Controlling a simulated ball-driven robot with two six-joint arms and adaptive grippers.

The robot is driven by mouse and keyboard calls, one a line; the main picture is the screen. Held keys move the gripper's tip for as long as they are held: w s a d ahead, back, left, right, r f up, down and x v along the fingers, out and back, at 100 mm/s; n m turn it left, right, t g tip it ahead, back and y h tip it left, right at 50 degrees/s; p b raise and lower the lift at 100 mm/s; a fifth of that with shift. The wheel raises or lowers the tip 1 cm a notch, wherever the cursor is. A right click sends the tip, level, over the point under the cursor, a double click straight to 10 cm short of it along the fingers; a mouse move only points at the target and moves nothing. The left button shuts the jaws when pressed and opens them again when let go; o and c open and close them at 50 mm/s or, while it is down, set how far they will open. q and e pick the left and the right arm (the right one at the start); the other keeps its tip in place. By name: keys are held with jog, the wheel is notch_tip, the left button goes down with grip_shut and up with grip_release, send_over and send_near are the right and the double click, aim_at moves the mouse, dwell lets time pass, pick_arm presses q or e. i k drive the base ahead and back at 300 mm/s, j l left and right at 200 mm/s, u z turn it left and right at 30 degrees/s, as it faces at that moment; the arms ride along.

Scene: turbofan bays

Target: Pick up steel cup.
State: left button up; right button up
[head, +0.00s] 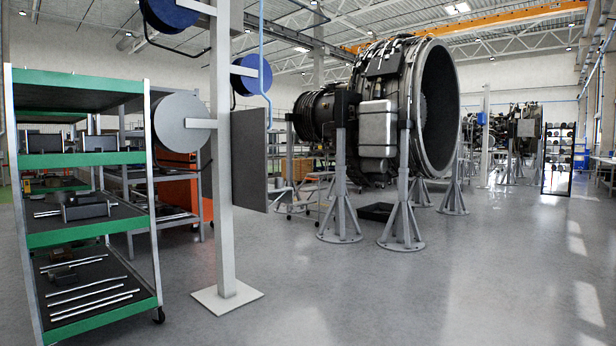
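I cannot make out a steel cup anywhere in the head view. The green-edged shelf cart (88,232) at the left holds dark boxes and metal rods, but none of these reads as a cup. Small items on the farther shelves and carts are too small to tell. Neither of my grippers is in view.
A white post (222,150) with cable reels (183,122) stands on a square base (227,296) right of the cart. A large turbofan engine (380,105) rests on grey stands (402,215) in the middle. The floor (440,290) at the front right is clear.

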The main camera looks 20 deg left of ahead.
aim_at(278, 181)
jog(key=u, duration=0.55)
jog(key=i+l+u, duration=0.25)
jog(key=i+u, duration=0.2)
jog(key=i+l+u, duration=0.5)
jog(key=i+l, duration=0.25)
jog(key=i+l+u, duration=0.15)
jog(key=i+l, duration=0.15)
jog(key=l, duration=0.15)
jog(key=i+l, duration=0.25)
jog(key=l, duration=0.15)
jog(key=i+l+u, duration=0.1)
jog(key=i+l, duration=0.15)
jog(key=l, duration=0.15)
jog(key=i+l, duration=0.2)
jog(key=l, duration=0.2)
jog(key=i+l+u, duration=0.15)
jog(key=l, duration=0.25)
jog(key=i+l+u, duration=0.15)
jog(key=l, duration=0.6)
jog(key=i+l+u, duration=0.15)
jog(key=l, duration=0.65)
jog(key=l+u, duration=0.2)
jog(key=l, duration=0.55)
jog(key=i+j, duration=0.15)
jog(key=i, duration=0.25)
